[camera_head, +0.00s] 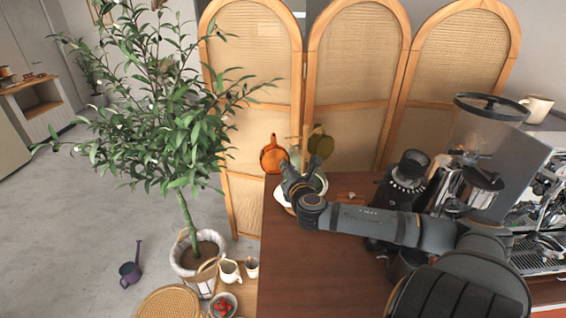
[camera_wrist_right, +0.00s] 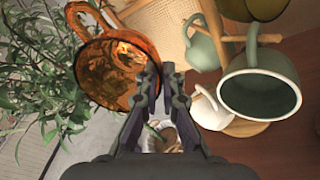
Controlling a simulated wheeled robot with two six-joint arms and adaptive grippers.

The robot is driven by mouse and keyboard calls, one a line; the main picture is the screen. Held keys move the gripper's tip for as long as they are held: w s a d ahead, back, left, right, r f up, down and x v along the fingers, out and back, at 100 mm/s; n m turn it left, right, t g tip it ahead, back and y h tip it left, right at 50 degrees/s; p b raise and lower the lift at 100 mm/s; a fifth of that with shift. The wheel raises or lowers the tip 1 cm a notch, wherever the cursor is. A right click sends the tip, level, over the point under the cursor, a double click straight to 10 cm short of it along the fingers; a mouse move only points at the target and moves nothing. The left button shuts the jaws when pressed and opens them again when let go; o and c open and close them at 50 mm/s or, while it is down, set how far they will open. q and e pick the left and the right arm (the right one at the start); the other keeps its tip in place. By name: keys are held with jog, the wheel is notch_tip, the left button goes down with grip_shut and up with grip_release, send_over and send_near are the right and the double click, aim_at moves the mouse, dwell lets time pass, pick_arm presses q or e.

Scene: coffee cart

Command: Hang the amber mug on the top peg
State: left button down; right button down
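The amber mug (camera_head: 273,158) is off the counter surface, tilted, at the counter's far left corner. In the right wrist view the amber mug (camera_wrist_right: 112,72) has its open mouth toward the camera and its handle at upper left. My right gripper (camera_wrist_right: 160,80) is nearly closed at the mug's right rim, with the wall seemingly between its fingertips. In the head view my right gripper (camera_head: 287,170) is just below and right of the mug. The wooden mug rack (camera_head: 305,132) stands right of it; the top peg cannot be picked out clearly. My left gripper is not in view.
An olive mug (camera_head: 320,145), a green mug (camera_wrist_right: 258,88), a pale green mug (camera_wrist_right: 200,45) and a white mug (camera_wrist_right: 212,108) crowd the rack. A leafy tree (camera_head: 185,120) stands left. A grinder (camera_head: 402,175) stands right. The front counter (camera_head: 310,270) is clear.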

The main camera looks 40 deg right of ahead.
jog(key=shift+s+d+f+p, duration=0.15)
jog(key=shift+d+p, duration=0.45)
jog(key=shift+d, duration=0.3)
jog(key=shift+s+d+f+p, duration=0.1)
jog(key=shift+d+f+p, duration=0.05)
jog(key=shift+d+p, duration=0.6)
jog(key=shift+s+d+f+p, duration=0.15)
jog(key=shift+d+p, duration=0.3)
jog(key=shift+d, duration=0.55)
jog(key=shift+d+f+p, duration=0.1)
jog(key=shift+d+p, duration=0.3)
jog(key=shift+d, duration=0.15)
jog(key=shift+f, duration=0.35)
jog(key=c, duration=1.4)
grip_release()
jog(key=shift+c, duration=0.2)
jog(key=shift+s+a+f, duration=0.1)
